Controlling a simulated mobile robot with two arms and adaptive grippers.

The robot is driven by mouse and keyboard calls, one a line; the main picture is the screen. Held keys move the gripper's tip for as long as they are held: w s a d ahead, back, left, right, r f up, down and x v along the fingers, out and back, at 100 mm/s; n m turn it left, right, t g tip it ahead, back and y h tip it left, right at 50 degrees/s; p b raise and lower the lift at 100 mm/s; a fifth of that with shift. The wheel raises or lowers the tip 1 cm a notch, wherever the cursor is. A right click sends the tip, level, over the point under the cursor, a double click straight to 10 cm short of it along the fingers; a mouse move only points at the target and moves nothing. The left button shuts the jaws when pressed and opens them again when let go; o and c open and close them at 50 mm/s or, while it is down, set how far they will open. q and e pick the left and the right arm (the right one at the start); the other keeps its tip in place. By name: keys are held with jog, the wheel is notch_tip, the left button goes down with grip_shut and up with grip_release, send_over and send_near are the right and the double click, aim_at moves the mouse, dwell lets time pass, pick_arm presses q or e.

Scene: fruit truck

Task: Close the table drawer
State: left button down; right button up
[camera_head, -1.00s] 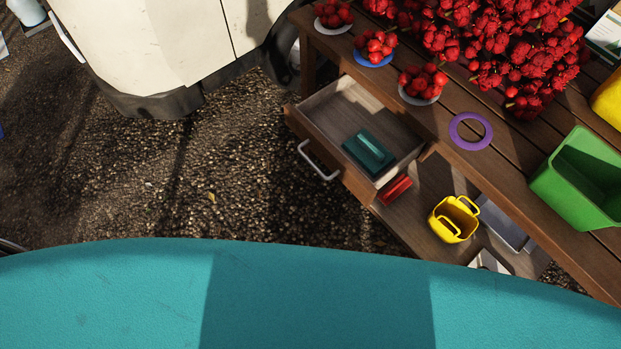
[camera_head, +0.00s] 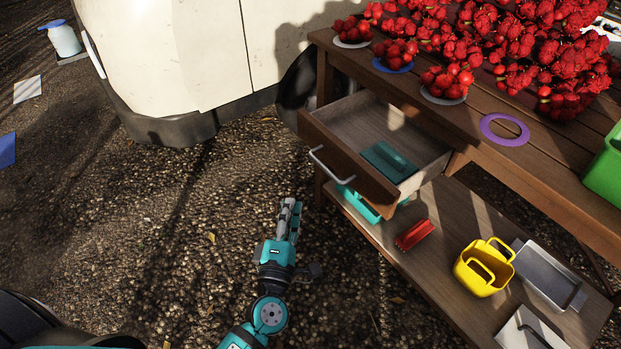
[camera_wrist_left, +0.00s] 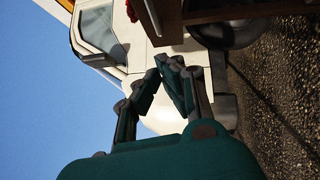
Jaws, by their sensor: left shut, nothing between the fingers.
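The table drawer (camera_head: 350,161) is pulled open from the wooden table (camera_head: 481,131). Its front faces the lower left and carries a pale bar handle (camera_head: 330,167). A teal item (camera_head: 388,161) lies inside it. My left gripper (camera_head: 291,203) is shut and empty, over the gravel below and left of the drawer front, apart from the handle. In the left wrist view its fingers (camera_wrist_left: 170,66) point toward the white truck, and a brown wooden part shows at the top. My right gripper is not in view.
A lower shelf holds a red item (camera_head: 414,235), a yellow basket (camera_head: 484,268), a grey tray (camera_head: 549,276) and a teal item (camera_head: 360,205). Plates of red fruit and a purple ring (camera_head: 505,129) sit on the tabletop.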

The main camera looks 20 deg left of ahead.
pick_arm(q)
send_near(313, 156)
jog(key=a, duration=0.3)
jog(key=w+d, duration=0.1)
jog(key=w, duration=0.1)
jog(key=w+d, duration=0.1)
jog(key=w, duration=0.1)
jog(key=shift+d+r, duration=0.25)
jog(key=shift+d, duration=0.05)
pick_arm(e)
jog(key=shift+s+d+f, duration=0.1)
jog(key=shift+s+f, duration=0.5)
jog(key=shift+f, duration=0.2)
